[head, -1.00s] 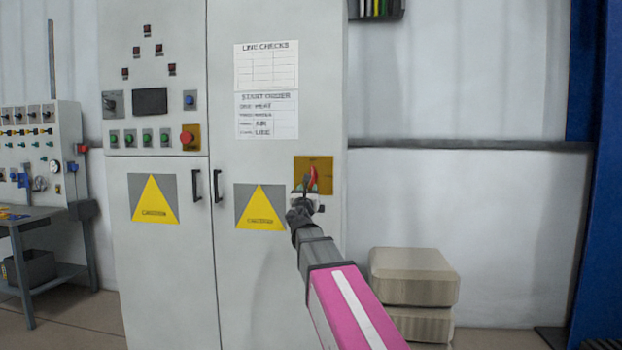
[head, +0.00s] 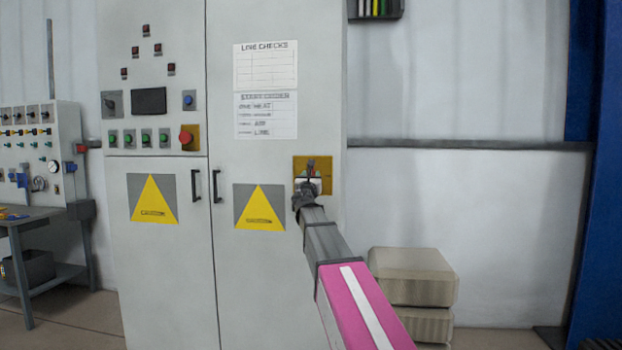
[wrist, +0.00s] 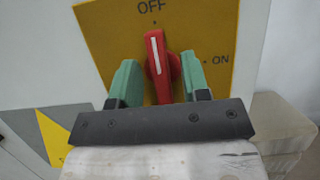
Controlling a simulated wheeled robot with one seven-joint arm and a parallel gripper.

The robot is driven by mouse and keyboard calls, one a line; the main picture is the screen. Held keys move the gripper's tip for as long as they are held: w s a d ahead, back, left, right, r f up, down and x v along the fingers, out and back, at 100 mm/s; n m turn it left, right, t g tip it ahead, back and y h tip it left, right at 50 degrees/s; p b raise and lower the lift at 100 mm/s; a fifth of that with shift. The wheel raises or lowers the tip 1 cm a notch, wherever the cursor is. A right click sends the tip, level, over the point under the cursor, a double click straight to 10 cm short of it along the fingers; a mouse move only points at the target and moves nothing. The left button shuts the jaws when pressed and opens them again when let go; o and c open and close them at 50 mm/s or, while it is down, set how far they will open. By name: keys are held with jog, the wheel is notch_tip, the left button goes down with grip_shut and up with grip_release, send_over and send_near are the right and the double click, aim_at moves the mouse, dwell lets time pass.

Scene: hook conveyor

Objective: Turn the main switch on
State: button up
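The main switch is a red rotary handle on a yellow plate, seen in the wrist view (wrist: 157,65). Its white line points up at the OFF mark; the ON mark is to the right. In the head view the yellow plate (head: 326,166) is on the right cabinet door, with the red handle mostly hidden by my gripper (head: 311,172). In the wrist view my gripper (wrist: 160,80) has its two green fingers on either side of the handle, near the plate. A gap shows between the left finger and the handle; contact on the right cannot be told.
The grey cabinet (head: 275,290) fills the middle, with a yellow warning triangle (head: 259,210) and black door handles left of the switch. Stacked beige boxes (head: 413,277) stand to the right of the cabinet. A workbench (head: 35,215) is at far left.

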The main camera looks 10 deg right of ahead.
grip_shut()
jog(key=shift+m+h, duration=0.4)
jog(key=shift+m, duration=0.2)
jog(key=shift+d+f+m+g+h, duration=0.1)
jog(key=shift+m+g+h, duration=0.9)
jog(key=shift+m, duration=2.55)
jog(key=shift+a+r+m+g+h, duration=0.1)
jog(key=shift+m+g+h, duration=0.25)
jog(key=shift+m+g, duration=2.2)
jog(key=shift+d+f+m+g+h, duration=0.1)
jog(key=shift+m+g+h, duration=0.4)
jog(key=shift+m, duration=4)
jog(key=shift+o, duration=0.3)
grip_release()
